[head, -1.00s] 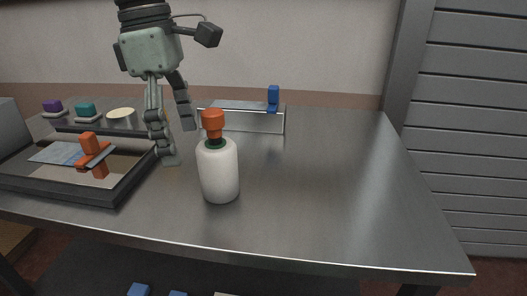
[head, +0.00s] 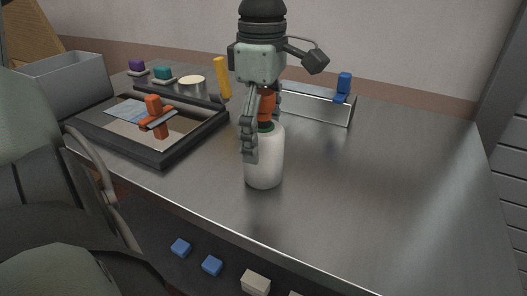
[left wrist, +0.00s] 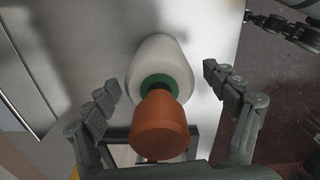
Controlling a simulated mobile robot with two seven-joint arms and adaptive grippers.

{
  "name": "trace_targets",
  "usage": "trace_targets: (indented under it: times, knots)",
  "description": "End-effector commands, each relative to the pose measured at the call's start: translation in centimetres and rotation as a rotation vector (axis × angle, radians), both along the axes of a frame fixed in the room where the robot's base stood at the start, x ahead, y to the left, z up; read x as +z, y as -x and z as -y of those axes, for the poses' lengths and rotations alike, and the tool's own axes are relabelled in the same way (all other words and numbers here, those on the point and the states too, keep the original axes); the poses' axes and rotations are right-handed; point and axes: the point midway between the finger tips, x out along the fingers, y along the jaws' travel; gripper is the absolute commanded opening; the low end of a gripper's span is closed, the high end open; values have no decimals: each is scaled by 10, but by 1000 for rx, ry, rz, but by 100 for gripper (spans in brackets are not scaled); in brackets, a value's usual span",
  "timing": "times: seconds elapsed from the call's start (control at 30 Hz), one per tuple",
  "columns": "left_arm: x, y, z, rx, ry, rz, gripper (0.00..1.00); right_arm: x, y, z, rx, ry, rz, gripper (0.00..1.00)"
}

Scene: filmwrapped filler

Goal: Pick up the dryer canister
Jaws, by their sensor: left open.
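The dryer canister (head: 265,165) is a white bottle with a dark green neck ring and an orange cap, upright on the steel table. My left gripper (head: 259,135) is over it in the head view, one finger in front of its side and the other partly hidden behind it. In the left wrist view the canister (left wrist: 158,62) lies between the spread fingers of my left gripper (left wrist: 160,82), with gaps on both sides. A dark jointed part at that view's top right looks like my right gripper (left wrist: 285,30); its state is unclear.
A black-framed tray (head: 150,158) with an orange clamp (head: 155,115) stands left of the canister. A grey bin (head: 62,88), a yellow upright piece (head: 222,78) and a metal rack with a blue block (head: 344,84) stand farther back. The table's right side is clear.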

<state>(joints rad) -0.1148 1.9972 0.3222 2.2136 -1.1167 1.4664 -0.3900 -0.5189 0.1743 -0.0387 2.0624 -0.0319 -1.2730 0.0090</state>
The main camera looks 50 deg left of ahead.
Motion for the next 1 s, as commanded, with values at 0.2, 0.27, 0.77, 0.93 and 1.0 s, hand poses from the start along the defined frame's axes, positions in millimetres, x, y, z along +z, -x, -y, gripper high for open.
trace_targets:
  times: [0.2,0.27,0.77,0.93,1.0]
  knots:
    - [-13,0,0,-1,0,1,86,-1,-1,1,0,1,0,53]
    - [-13,0,0,-1,0,1,86,0,-2,1,1,2,1,53]
    - [-12,0,0,0,0,1,35,1,-4,4,4,9,2,53]
    - [-12,0,0,0,0,1,14,1,-4,4,3,9,3,53]
    - [-11,0,0,0,-1,3,12,1,-4,4,3,9,3,53]
